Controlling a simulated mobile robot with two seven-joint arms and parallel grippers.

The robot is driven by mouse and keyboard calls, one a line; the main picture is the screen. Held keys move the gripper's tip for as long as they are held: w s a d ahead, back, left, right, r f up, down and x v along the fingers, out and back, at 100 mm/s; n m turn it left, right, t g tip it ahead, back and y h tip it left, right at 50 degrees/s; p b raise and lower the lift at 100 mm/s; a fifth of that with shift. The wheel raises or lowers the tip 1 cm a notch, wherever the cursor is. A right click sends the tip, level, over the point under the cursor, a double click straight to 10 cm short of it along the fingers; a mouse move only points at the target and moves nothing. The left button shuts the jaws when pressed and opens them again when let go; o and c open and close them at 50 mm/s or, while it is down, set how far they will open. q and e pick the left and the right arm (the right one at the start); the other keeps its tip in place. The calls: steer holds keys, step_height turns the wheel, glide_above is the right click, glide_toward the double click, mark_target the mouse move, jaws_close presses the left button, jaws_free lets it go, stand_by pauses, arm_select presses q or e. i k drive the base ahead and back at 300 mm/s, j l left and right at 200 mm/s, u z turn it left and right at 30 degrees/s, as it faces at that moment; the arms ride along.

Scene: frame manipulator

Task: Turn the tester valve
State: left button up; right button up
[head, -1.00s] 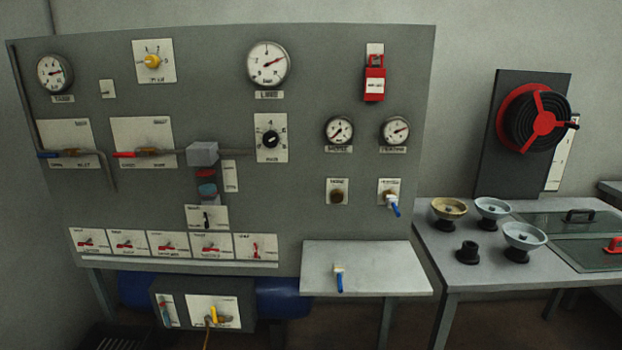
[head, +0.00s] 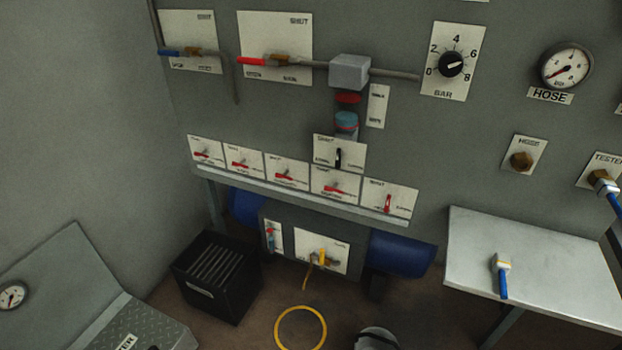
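A row of several small plates with red levers (head: 285,174) runs along the lower edge of the grey panel. Their labels are too small to read, so I cannot tell whether one is the tester valve. At the right edge, a plate labelled TESTER (head: 607,160) carries a brass fitting with a blue-ended connector (head: 604,186) on it. Above the row are a blue-handled lever (head: 168,52) and a red-handled lever (head: 252,61), both lying roughly along their pipes. Neither gripper is in view.
A side shelf (head: 550,290) holds a loose blue-handled piece (head: 502,275). A black slatted box (head: 215,278) and a yellow ring (head: 301,328) are on the floor. A grey unit with a gauge (head: 12,296) stands at lower left. A black BAR knob (head: 451,64) is on the panel.

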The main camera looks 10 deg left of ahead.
mark_target(333, 189)
steer(key=i+j+u, duration=0.15)
steer(key=i, duration=0.2)
steer(key=i+j, duration=0.15)
steer(key=j, duration=0.2)
steer(key=i+j, duration=0.1)
steer(key=j, duration=0.2)
steer(key=i+j, duration=0.15)
steer(key=j, duration=0.2)
steer(key=k+u, duration=0.05)
